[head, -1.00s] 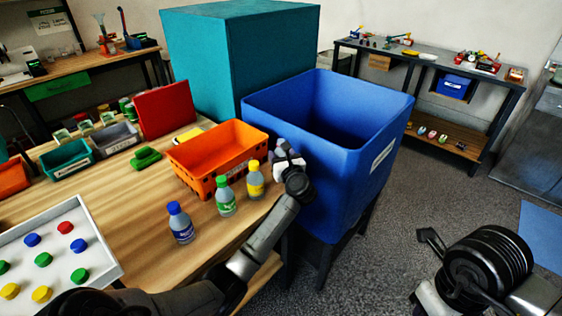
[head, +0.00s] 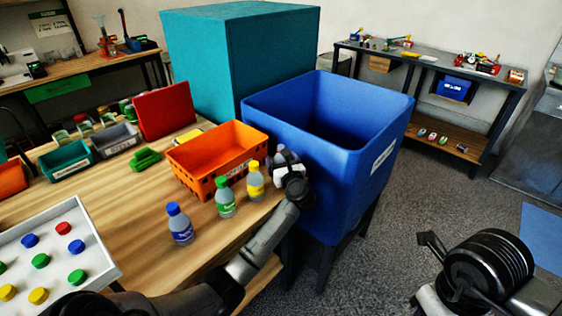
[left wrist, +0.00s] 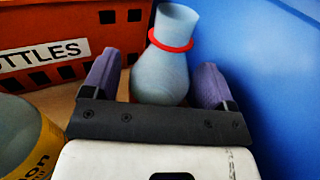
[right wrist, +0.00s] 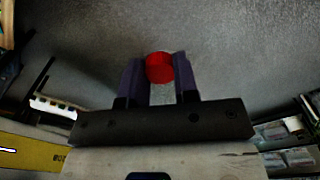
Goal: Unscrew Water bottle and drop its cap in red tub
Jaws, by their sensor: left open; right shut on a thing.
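An uncapped grey bottle (left wrist: 160,70) with a red neck ring stands between the spread fingers of my left gripper (left wrist: 157,82), beside the orange crate; its label is hidden. In the head view my left gripper (head: 288,163) is at the table edge, between the orange crate and the blue bin. My right gripper (right wrist: 160,78) is shut on a red cap (right wrist: 159,67), held over grey floor. In the head view the right arm is at lower right and the cap cannot be made out. A red box-like thing (head: 165,108) stands behind the crate; I cannot tell whether it is the tub.
Blue-capped (head: 180,225), green-capped (head: 225,198) and yellow-capped (head: 255,182) bottles stand before the orange crate (head: 210,150). A white tray (head: 98,250) holds loose caps. Teal (head: 63,160) and grey (head: 115,138) tubs are at left. A large blue bin (head: 345,180) is at right.

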